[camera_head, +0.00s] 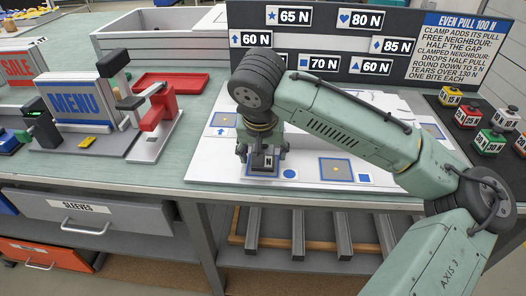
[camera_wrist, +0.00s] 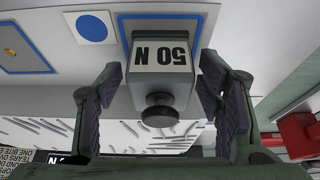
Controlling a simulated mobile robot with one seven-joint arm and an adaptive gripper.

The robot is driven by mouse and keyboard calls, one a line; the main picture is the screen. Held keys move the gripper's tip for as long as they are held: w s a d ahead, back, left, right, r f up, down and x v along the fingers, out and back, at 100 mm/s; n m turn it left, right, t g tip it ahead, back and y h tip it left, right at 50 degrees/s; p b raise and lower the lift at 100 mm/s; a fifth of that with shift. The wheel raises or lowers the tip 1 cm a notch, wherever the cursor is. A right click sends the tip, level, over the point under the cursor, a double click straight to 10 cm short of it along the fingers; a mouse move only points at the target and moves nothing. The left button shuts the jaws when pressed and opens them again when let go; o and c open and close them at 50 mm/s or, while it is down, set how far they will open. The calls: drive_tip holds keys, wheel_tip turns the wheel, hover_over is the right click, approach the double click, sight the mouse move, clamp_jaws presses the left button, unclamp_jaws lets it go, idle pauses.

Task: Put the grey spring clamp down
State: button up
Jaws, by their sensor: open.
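The grey spring clamp (camera_head: 264,162) is a small block with a dark knob, standing on the white board (camera_head: 226,168) beside a blue circle. In the wrist view the clamp (camera_wrist: 161,82) reads 50 N upside down, and a blue outline shows at its far end. My gripper (camera_head: 262,152) is low over the board with its fingers on both sides of the clamp. In the wrist view my gripper (camera_wrist: 158,75) is open, with visible gaps between the fingers and the block. The clamp's underside is hidden.
A blue-outlined square (camera_head: 336,168) lies right of the clamp. Yellow, red and green clamps (camera_head: 487,142) stand on a black mat at the right. A dark label panel (camera_head: 350,71) rises behind.

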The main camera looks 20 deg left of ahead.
drive_tip(key=b+v, duration=0.1)
drive_tip(key=v, duration=1)
drive_tip(key=shift+s+r, duration=0.25)
drive_tip(key=shift+r, duration=0.05)
